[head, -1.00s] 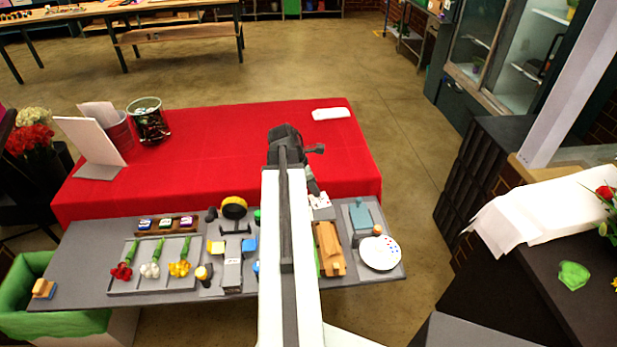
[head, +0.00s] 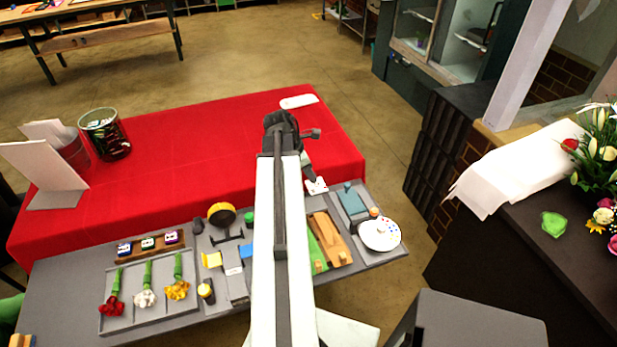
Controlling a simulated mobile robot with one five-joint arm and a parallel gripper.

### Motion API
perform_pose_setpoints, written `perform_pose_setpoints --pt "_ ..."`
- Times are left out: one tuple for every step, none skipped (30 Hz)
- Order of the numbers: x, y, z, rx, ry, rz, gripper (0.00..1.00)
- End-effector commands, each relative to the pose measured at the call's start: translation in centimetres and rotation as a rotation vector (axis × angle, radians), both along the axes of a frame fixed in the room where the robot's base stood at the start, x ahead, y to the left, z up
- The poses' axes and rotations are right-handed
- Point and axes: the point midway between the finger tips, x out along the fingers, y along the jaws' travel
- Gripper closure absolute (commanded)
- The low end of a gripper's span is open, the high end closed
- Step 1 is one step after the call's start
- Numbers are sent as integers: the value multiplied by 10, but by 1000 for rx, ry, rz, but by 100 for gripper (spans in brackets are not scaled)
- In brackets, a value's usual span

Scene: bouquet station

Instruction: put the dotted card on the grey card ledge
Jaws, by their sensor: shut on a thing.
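The dotted card is a small white card (head: 318,187) with a few tiny marks, seen beyond my arm at the border of the red cloth and the grey worktop. My gripper (head: 311,178) points down at it and is shut on its upper edge; the fingertips are small and partly hidden. I cannot tell whether the card touches the surface. A flat grey piece (head: 55,201) lies at the foot of a white upright panel at the far left; it may be the grey card ledge, but I cannot be sure.
The grey worktop (head: 70,290) holds flowers in a tray, a wooden block (head: 330,240), a teal block (head: 352,200) and a white dotted palette (head: 380,236). The red cloth (head: 200,150) is mostly clear. A glass jar (head: 105,135) stands left; a white slab (head: 298,101) lies at the back.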

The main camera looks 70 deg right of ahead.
Motion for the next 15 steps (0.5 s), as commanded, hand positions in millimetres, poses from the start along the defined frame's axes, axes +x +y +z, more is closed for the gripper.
perform_pose_setpoints --pt "1 0 1 0 0 1 100" --pt "1 0 1 0 0 1 100" --pt "1 0 0 0 0 1 100" --pt "1 0 -1 0 0 1 100" --pt "1 1 -3 0 0 1 100" --pt "1 1 -5 0 0 1 100" --pt "1 1 -7 0 0 1 100" --pt "1 1 -9 0 0 1 100" --pt "1 1 -13 0 0 1 100" --pt "1 1 -16 0 0 1 100" --pt "1 1 -19 0 0 1 100" --pt "1 1 -24 0 0 1 100" --pt "1 1 -27 0 0 1 100" --pt "1 1 -31 0 0 1 100" --pt "1 1 -36 0 0 1 100"
